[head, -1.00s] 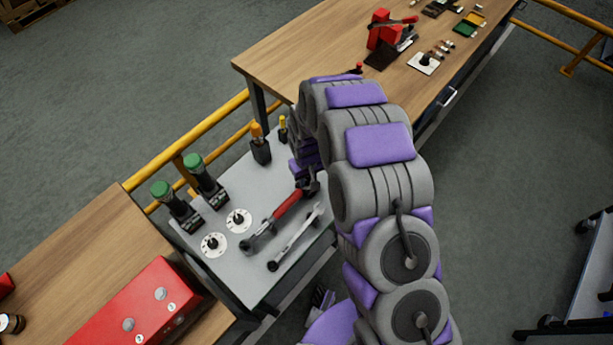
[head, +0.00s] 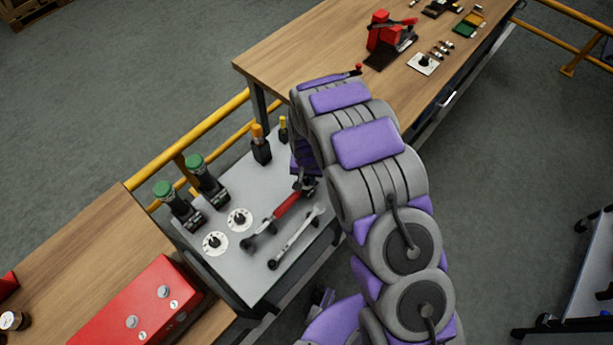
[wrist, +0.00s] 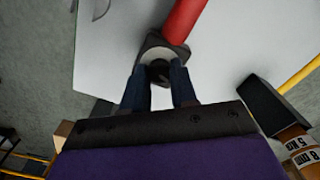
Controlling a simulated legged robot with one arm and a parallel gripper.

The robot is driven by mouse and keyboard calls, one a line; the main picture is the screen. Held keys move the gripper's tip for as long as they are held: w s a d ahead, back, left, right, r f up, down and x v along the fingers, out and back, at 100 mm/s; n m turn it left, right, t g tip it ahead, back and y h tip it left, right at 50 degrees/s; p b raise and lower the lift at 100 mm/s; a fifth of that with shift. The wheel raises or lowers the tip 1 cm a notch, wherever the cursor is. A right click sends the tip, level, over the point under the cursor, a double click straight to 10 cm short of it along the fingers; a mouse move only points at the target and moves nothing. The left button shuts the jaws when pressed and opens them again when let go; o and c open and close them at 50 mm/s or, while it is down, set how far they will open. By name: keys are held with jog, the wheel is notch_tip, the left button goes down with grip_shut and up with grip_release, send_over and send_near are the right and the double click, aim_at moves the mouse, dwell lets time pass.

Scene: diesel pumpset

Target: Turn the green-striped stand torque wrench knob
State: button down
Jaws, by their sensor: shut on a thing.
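The torque wrench (head: 284,207) has a red middle and dark ends and lies across the light grey stand top. In the wrist view its red part (wrist: 183,20) runs up from a dark end piece with a pale round face. A small dark knob (wrist: 159,71) sits at that face. My gripper (wrist: 158,80) is shut on the knob, with one dark blue finger on each side. In the head view my gripper (head: 304,184) is at the wrench's far right end, partly hidden by my arm. I cannot make out a green stripe on the knob.
A plain metal wrench (head: 296,237) lies beside the torque wrench. Two white dials (head: 215,244), green-capped tools (head: 207,180) and an orange-handled tool (head: 260,145) in a holder share the stand. A yellow rail (head: 215,120) runs behind; wooden benches (head: 300,50) stand on both sides.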

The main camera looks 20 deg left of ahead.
aim_at(307, 180)
dwell(0.4)
jog(key=c, duration=0.9)
grip_release()
jog(key=shift+r, duration=0.15)
notch_tip(307, 180, up, 17)
jog(key=shift+p, duration=0.55)
